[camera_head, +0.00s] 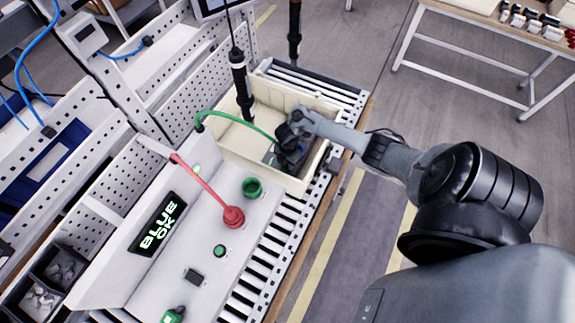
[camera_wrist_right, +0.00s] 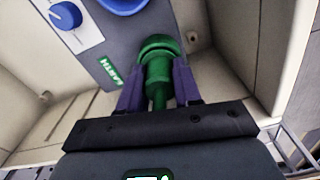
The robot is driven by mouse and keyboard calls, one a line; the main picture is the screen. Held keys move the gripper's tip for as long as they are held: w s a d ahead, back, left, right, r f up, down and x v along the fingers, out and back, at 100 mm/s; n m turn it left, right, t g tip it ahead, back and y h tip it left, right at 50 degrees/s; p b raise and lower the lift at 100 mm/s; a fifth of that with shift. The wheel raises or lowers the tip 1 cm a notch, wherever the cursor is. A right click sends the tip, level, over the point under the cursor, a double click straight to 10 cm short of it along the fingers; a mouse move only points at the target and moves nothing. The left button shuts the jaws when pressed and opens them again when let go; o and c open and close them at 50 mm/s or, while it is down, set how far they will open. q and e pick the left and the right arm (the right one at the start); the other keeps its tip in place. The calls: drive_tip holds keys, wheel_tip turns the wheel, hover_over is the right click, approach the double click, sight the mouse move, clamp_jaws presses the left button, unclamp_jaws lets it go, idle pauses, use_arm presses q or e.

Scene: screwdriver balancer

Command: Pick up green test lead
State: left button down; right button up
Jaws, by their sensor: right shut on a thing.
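The green test lead runs as a green cable (camera_head: 240,120) in the head view, from the panel on the left into the cream bin. My right gripper (camera_head: 286,160) is inside the bin, over a dark device. In the right wrist view the right gripper (camera_wrist_right: 158,92) is shut on the green plug (camera_wrist_right: 157,62) of the lead, its purple fingers on either side. The plug is upright at the device (camera_wrist_right: 115,62), beside the word EARTH; whether it is seated there I cannot tell. My left gripper is not in view.
The cream bin's walls (camera_head: 310,168) stand close around the right gripper. A red lead's plug (camera_head: 233,216) and an empty green socket (camera_head: 252,187) are on the white panel. A black screwdriver (camera_head: 240,80) hangs over the bin. A BLUE OK display (camera_head: 158,225) is at the left.

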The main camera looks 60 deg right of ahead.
drive_tip(key=shift+r, duration=0.1)
drive_tip(key=shift+r, duration=0.1)
drive_tip(key=shift+r, duration=0.55)
drive_tip(key=r, duration=0.1)
drive_tip(key=s+r+p, duration=0.1)
drive_tip(key=r, duration=0.1)
drive_tip(key=shift+d+r, duration=0.15)
drive_tip(key=s+r, duration=0.1)
drive_tip(key=s, duration=0.2)
drive_tip(key=s+d+r, duration=0.1)
drive_tip(key=s+r, duration=0.1)
drive_tip(key=s, duration=0.1)
drive_tip(key=s+r, duration=0.2)
drive_tip(key=s, duration=0.1)
drive_tip(key=shift+s+d+r+p, duration=0.15)
drive_tip(key=shift+d+p, duration=0.15)
drive_tip(key=shift+d, duration=0.05)
drive_tip(key=shift+s+d+r, duration=0.1)
drive_tip(key=shift+s+r, duration=0.35)
drive_tip(key=shift+s, duration=0.15)
